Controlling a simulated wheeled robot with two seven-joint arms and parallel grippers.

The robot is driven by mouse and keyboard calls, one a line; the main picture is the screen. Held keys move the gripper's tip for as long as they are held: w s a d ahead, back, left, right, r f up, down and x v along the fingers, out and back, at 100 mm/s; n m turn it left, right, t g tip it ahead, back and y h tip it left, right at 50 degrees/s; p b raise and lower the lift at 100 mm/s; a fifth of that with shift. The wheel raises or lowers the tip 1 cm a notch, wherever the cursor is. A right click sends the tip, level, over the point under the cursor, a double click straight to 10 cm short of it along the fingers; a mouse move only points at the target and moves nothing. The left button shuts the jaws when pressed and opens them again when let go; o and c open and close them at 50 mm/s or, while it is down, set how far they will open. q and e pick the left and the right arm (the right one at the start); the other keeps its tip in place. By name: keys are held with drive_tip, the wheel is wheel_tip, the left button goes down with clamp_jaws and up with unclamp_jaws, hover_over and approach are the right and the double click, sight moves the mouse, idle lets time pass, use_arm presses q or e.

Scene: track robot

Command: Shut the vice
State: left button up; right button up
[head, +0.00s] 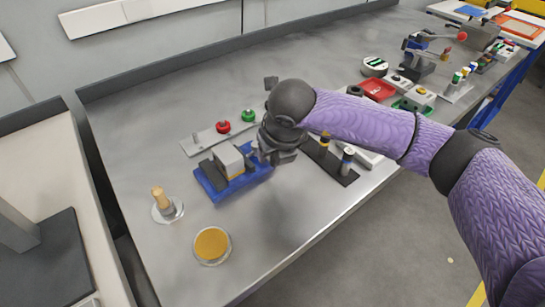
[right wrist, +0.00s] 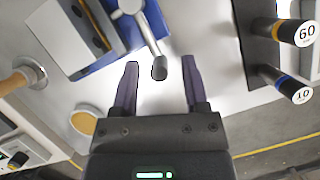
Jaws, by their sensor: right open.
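The vice (head: 233,179) has a blue base and grey jaw blocks and stands on the metal workbench left of my right gripper (head: 277,153). In the right wrist view the vice's blue base (right wrist: 115,49) is at the upper left. A grey handle bar (right wrist: 146,27) reaches from it, and its dark rounded end lies between the spread fingers of my right gripper (right wrist: 159,64). The fingers are open, and I see a gap on both sides of the handle end. In the head view my right wrist hides the handle side of the vice. My left gripper is not in view.
A dark rack with labelled cylinders (head: 347,158) stands just right of the gripper. Red (head: 223,127) and green (head: 248,115) knobs are on a plate behind. A wooden-handled stamp (head: 161,201) and a round yellow dish (head: 212,245) stand at the front left.

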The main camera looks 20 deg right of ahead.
drive_tip(key=shift+w+f, duration=0.2)
drive_tip(key=shift+f, duration=0.3)
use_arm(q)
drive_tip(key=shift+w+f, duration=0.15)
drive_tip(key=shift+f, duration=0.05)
use_arm(e)
drive_tip(key=c, duration=0.7)
clamp_jaws()
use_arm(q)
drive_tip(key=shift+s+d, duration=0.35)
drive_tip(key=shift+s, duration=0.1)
